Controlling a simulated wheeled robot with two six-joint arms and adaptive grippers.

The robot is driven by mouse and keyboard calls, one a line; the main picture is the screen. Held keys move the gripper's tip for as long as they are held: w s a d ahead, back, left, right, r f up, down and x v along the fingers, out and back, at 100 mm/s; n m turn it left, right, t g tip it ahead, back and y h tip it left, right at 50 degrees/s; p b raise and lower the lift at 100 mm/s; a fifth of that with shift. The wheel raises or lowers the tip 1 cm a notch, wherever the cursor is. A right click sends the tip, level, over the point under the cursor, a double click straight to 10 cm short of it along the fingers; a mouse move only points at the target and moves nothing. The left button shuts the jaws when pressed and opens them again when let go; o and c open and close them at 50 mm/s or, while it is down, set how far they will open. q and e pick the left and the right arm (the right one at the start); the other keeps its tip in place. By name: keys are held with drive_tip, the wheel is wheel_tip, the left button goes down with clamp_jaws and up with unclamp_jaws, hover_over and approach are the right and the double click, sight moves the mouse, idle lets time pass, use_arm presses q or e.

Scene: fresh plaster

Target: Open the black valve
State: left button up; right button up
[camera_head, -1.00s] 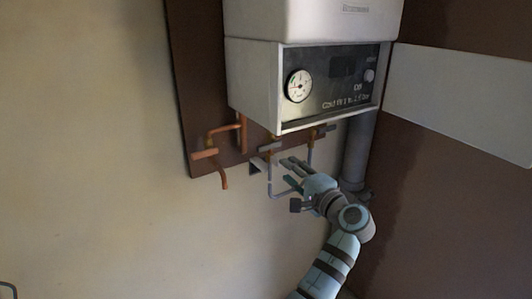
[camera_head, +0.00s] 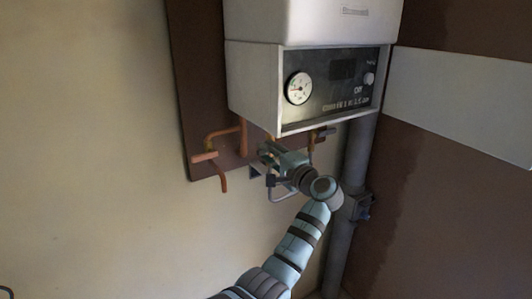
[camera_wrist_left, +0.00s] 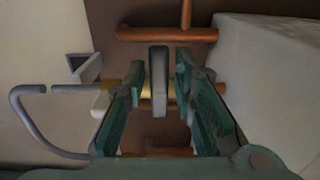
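Under the boiler, my left gripper (camera_head: 268,153) is at the middle pipe fitting. In the left wrist view, a dark grey lever (camera_wrist_left: 158,80) stands upright between the two fingers of my left gripper (camera_wrist_left: 160,100), in front of a brass fitting. The fingers are open, with a narrow gap seen on each side of the lever. In the head view the gripper mostly hides this lever. Another dark handle (camera_head: 325,132) sits on a pipe to its right; I cannot tell for sure which is the black valve. My right gripper is not in view.
The white boiler (camera_head: 310,20) with its gauge (camera_head: 298,88) hangs just above.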

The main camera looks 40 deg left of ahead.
use_arm(q)
clamp_jaws()
drive_tip(key=r+m+p, duration=0.1)
drive_tip(key=m, duration=0.1)
drive_tip(key=r+m+p, duration=0.1)
drive_tip(key=m, duration=0.2)
drive_tip(key=w+r+m+p, duration=0.1)
drive_tip(key=m, duration=0.2)
drive_tip(key=shift+d, duration=0.15)
drive_tip(key=w+m, duration=0.1)
drive_tip(key=m, duration=0.2)
drive_tip(key=w+r+m, duration=0.1)
drive_tip(key=m, duration=0.3)
drive_tip(key=w+d+m, duration=0.1)
drive_tip(key=m, duration=0.2)
drive_tip(key=shift+w+r, duration=0.2)
drive_tip(key=shift+r, duration=0.05)
drive_tip(key=shift+o, duration=1.8)
unclamp_jaws()
drive_tip(key=shift+o, duration=0.3)
drive_tip(key=shift+w+f, duration=0.1)
drive_tip(key=shift+w, duration=0.05)
